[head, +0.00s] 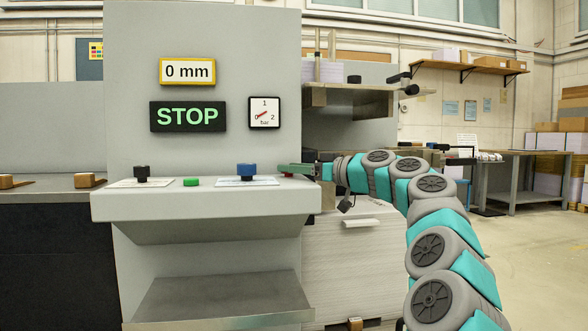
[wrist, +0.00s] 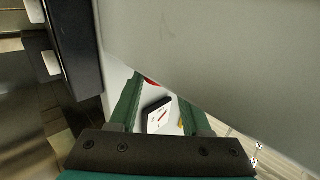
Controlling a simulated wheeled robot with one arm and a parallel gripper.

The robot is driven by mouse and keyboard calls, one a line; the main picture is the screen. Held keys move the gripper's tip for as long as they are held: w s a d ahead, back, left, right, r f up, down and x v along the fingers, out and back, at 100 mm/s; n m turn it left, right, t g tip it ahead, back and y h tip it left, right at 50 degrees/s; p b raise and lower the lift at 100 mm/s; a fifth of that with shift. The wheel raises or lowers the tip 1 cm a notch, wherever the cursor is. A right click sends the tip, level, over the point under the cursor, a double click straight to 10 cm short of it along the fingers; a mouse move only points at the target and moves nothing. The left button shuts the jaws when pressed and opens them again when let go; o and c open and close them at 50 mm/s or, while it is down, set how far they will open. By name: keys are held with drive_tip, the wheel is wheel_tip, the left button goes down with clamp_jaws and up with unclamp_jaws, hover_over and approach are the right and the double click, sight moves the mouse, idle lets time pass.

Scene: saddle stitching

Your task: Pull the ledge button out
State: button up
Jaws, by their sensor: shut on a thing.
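The grey machine's ledge (head: 200,205) carries a small red button at its right end, mostly hidden by my fingers. A small red patch of this ledge button (wrist: 152,82) shows near the fingertips in the wrist view. My gripper (head: 287,169) reaches in from the right with its green fingers at that end of the ledge. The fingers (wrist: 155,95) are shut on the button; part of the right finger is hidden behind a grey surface. I cannot tell how far the button stands out.
A black knob (head: 141,172), a green button (head: 190,182) and a blue knob (head: 246,171) stand along the ledge. Above are a STOP display (head: 188,116), a 0 mm display (head: 187,71) and a pressure gauge (head: 264,113). A paper stack (head: 350,260) stands below my arm.

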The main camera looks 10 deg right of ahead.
clamp_jaws()
idle(0.8)
drive_tip(key=shift+r, duration=0.5)
drive_tip(key=o, duration=1.1)
unclamp_jaws()
drive_tip(key=shift+c, duration=0.2)
